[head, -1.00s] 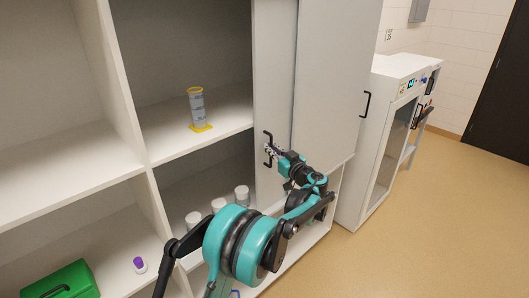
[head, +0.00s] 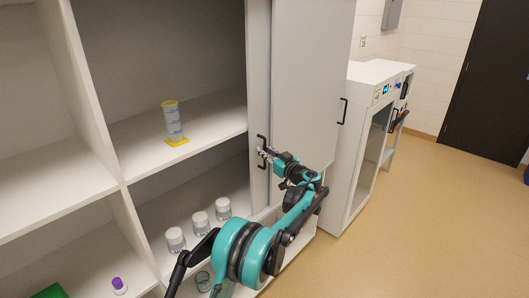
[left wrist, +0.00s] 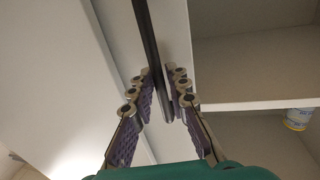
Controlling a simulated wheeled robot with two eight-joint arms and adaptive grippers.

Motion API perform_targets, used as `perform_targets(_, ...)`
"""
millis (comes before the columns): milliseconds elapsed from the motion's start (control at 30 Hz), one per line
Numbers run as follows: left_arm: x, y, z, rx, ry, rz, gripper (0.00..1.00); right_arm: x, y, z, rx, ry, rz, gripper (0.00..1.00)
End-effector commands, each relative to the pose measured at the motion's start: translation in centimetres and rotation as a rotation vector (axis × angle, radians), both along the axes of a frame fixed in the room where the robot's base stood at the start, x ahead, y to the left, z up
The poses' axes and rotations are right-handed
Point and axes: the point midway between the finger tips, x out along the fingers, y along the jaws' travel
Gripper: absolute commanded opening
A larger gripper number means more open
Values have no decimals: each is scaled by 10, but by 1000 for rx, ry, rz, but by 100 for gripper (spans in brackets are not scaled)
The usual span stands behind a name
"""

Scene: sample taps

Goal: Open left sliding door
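The left sliding door (head: 257,90) is a pale panel, mostly slid behind the right door (head: 312,80), so only a narrow strip of it shows. Its black bar handle (head: 262,140) stands upright near that strip. My left gripper (head: 264,154) is at the handle. The left part of the cabinet stands open. My right gripper is not in view.
A yellow-rimmed cylinder (head: 172,122) stands on the middle shelf (head: 215,122). Several white jars, one here (head: 201,222), stand below. A purple-capped bottle (head: 119,286) and a green case (head: 50,292) are at lower left. A white appliance (head: 378,72) stands right; the floor there is clear.

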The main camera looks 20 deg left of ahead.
Motion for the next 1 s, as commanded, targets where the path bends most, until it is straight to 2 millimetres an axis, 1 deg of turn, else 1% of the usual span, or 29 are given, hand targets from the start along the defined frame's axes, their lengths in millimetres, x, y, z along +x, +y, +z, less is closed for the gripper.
perform_targets(267, -1, -1, 0, 1, 0, 0, 18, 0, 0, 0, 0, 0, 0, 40)
perform_targets(367, -4, -7, 0, 1, 0, -2, 18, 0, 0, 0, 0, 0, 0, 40)
perform_targets(467, -12, -20, 1, 1, 0, -3, 18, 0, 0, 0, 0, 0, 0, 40)
perform_targets(700, -42, -64, 0, 1, 0, -3, 18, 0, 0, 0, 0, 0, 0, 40)
perform_targets(800, -52, -80, 0, 1, 0, -3, 18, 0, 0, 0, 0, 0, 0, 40)
perform_targets(900, -60, -91, 0, 1, 0, -2, 18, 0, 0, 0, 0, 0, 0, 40)
perform_targets(1000, -65, -97, 0, 1, 1, -1, 18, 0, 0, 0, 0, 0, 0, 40)
